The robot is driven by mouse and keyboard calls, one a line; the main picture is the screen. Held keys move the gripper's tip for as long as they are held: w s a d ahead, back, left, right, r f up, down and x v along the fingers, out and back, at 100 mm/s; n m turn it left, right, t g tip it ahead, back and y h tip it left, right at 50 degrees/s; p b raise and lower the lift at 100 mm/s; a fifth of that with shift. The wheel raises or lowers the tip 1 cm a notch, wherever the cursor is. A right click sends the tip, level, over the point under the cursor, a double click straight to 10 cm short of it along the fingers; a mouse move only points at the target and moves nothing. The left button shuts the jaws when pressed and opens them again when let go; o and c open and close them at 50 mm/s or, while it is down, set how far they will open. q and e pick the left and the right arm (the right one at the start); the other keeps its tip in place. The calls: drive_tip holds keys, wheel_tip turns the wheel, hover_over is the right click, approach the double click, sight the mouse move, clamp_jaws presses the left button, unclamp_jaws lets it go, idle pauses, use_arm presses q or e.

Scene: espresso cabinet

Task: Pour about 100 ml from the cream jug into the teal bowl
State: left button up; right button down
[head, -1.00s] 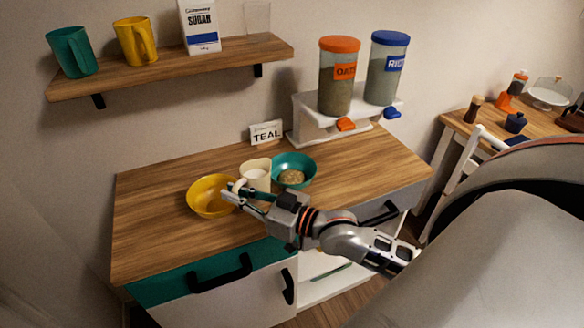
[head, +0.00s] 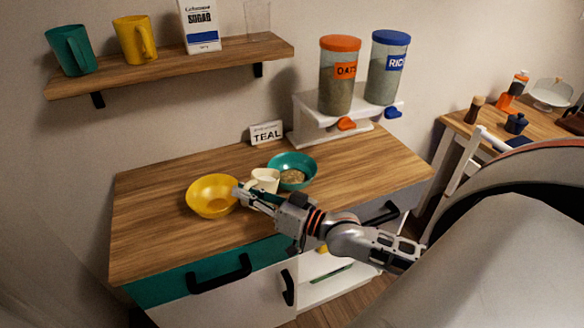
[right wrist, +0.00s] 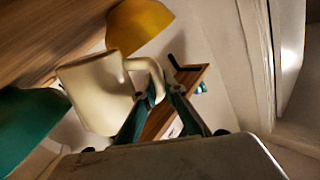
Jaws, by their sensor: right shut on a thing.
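The cream jug (head: 266,182) is in front of the teal bowl (head: 309,166), close to its near left rim. It leans to the right, toward the bowl. In the right wrist view the cream jug (right wrist: 95,95) has its handle between the fingers of my right gripper (right wrist: 158,88). My right gripper (head: 247,192) is shut on the handle. The teal bowl holds a tan, grainy heap and also shows in the right wrist view (right wrist: 28,120). I cannot see any stream or the cream level. My left gripper is out of view.
A yellow bowl (head: 205,184) stands left of the jug. A TEAL card (head: 266,133) is behind. A dispenser stand with oats (head: 338,90) and rice (head: 384,80) stands at the back right. The left part of the counter (head: 150,215) is clear.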

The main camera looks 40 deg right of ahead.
sight(256, 182)
drive_tip(key=shift+w+d+r+m, duration=0.1)
drive_tip(key=shift+d+r+m, duration=0.2)
drive_tip(key=shift+r, duration=0.3)
drive_tip(key=shift+w+d+r+m+p, duration=0.1)
drive_tip(key=shift+d+r+m+p, duration=0.15)
drive_tip(key=shift+r, duration=0.35)
drive_tip(key=shift+w+d+r+m+p, duration=0.1)
drive_tip(key=shift+d+r+m+p, duration=0.15)
drive_tip(key=shift+r, duration=0.3)
drive_tip(key=shift+d+r+m, duration=0.3)
drive_tip(key=shift+d+r, duration=0.05)
drive_tip(key=shift+r, duration=0.1)
drive_tip(key=shift+w+d+r+m+t, duration=0.2)
drive_tip(key=shift+d+r+m, duration=0.15)
drive_tip(key=shift+r, duration=0.15)
drive_tip(key=shift+w+d+r+m+t, duration=0.1)
drive_tip(key=shift+d+r+m+t, duration=0.15)
drive_tip(key=shift+r, duration=0.2)
drive_tip(key=shift+d, duration=0.15)
drive_tip(key=shift+w+d+r+m+h, duration=0.15)
drive_tip(key=shift+d+m, duration=0.3)
drive_tip(key=shift+m, duration=0.3)
drive_tip(key=shift+w+d+f+m+h, duration=0.15)
drive_tip(key=shift+d+m, duration=0.25)
drive_tip(key=shift+m, duration=0.35)
